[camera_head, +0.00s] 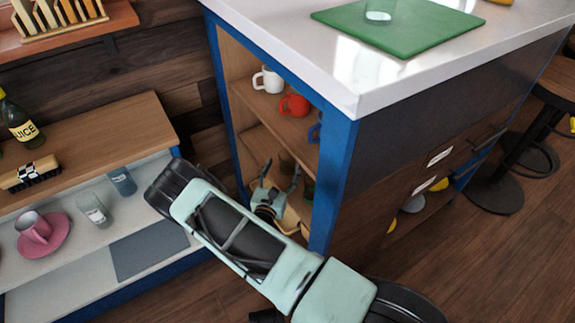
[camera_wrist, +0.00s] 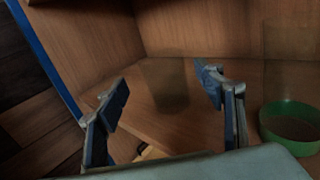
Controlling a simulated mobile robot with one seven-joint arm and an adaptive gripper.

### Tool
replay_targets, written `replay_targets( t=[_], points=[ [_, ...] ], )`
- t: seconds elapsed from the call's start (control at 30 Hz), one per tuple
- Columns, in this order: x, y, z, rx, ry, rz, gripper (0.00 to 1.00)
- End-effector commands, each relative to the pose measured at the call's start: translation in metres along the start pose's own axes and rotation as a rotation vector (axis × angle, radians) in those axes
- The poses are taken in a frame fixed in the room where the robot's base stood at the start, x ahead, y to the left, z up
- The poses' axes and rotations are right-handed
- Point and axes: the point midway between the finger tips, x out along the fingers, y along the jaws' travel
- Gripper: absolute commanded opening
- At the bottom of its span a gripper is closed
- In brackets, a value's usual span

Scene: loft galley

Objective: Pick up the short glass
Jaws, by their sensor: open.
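My gripper (camera_head: 281,170) reaches into the lower shelf space of the blue-edged cabinet. In the wrist view, its two fingers (camera_wrist: 164,78) are wide apart with nothing held between them. A faint, dark see-through shape (camera_wrist: 168,84), seemingly a short glass, stands on the wooden shelf beyond and between the fingertips. Its outline is hard to make out. A green round dish (camera_wrist: 290,128) lies to the right of the right finger. A taller pale see-through shape (camera_wrist: 290,55) shows faintly behind the dish.
The cabinet's blue front post (camera_head: 335,185) stands close right of my gripper. White (camera_head: 268,80) and red (camera_head: 294,105) mugs sit on the shelf above. Other glasses stand on the left shelf (camera_head: 93,208) and the green board (camera_head: 380,12). A yellowish item (camera_wrist: 150,153) lies below the fingers.

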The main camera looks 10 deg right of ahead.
Motion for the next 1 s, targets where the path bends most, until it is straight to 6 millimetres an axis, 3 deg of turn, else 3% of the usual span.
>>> replay_targets(
  t=[0.3,0.57,1.0],
  points=[
    [0.043,-0.005,-0.001,0.003,-0.001,-0.003,0.63],
    [0.047,-0.004,0.001,0.001,0.0,-0.001,0.62],
    [0.046,-0.005,0.001,0.001,0.0,-0.001,0.14]
  ],
)
